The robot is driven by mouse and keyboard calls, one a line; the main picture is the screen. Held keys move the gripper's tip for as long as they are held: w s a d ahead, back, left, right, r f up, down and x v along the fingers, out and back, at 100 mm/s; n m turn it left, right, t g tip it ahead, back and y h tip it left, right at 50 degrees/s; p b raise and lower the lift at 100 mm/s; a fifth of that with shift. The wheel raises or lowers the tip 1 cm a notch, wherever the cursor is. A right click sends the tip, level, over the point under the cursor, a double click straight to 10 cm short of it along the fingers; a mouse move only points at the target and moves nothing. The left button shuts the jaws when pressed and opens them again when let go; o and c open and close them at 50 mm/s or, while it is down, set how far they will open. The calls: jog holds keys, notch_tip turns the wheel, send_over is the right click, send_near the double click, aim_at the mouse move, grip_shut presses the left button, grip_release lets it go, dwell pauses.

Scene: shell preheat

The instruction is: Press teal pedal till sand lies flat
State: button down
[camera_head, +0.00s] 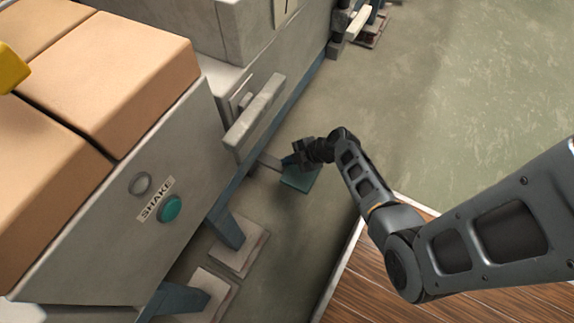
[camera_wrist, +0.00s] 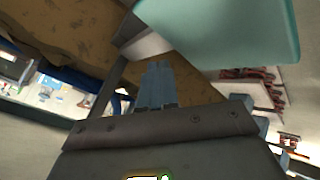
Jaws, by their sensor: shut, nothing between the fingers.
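The teal pedal (camera_head: 300,179) sits low near the floor, at the end of a bar coming from under the grey machine. My gripper (camera_head: 297,160) is right at the pedal in the head view and covers part of it. In the wrist view the pedal (camera_wrist: 225,30) fills the top right, close to the shut fingers (camera_wrist: 158,85). I see no object between the fingers. I cannot tell whether the fingers touch the pedal or whether it is pressed down. The sand is not clearly in view.
A grey machine side with a round teal button (camera_head: 170,208) and a SHAKE label (camera_head: 155,199) stands at left, bearing tan blocks (camera_head: 112,75). A pale handle bar (camera_head: 254,117) juts out above the pedal. Machine feet (camera_head: 240,248) stand nearby. Open floor (camera_head: 470,90) lies right.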

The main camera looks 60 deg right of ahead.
aim_at(295, 169)
jog(key=shift+f, duration=0.1)
jog(key=shift+f+b, duration=0.35)
jog(key=shift+b, duration=0.25)
jog(key=shift+s+f+b, duration=0.15)
jog(key=shift+f+b, duration=1.1)
jog(key=shift+f, duration=0.1)
dwell(1.2)
jog(key=shift+s+f, duration=0.2)
jog(key=shift+f, duration=1.05)
dwell(1.2)
jog(key=shift+r, duration=0.1)
jog(key=shift+r+p, duration=1.75)
jog(key=shift+r, duration=0.45)
jog(key=shift+w+r+p, duration=0.2)
jog(key=shift+r+p, duration=0.2)
jog(key=shift+r, duration=0.25)
jog(key=shift+w+r+p, duration=0.2)
jog(key=shift+r+p, duration=1.5)
jog(key=shift+r, duration=0.85)
